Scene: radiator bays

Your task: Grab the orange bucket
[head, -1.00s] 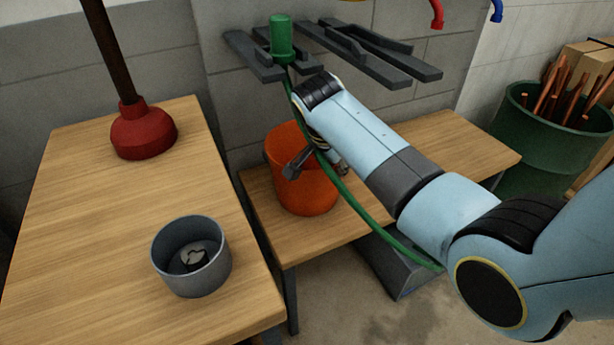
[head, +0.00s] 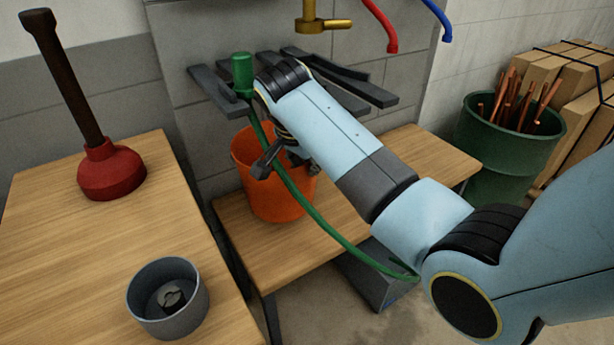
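The orange bucket (head: 268,200) stands upright on the lower wooden bench by the wall. My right arm comes in from the right, and its gripper (head: 283,168) is at the bucket's upper part, overlapping it in the head view. The gripper's dark fingers look spread apart, one in front of the bucket's middle and one near its right side. The forearm hides part of the bucket's rim and the fingers' bases. I cannot tell whether the fingers touch the bucket. My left gripper is not in view.
A green hose (head: 310,213) passes in front of the bucket. A red plunger (head: 112,170) and a grey cup (head: 168,312) stand on the left table (head: 60,260). Grey wall brackets (head: 350,90) and a brass tap (head: 318,25) are above. A green drum (head: 500,160) holds copper pipes.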

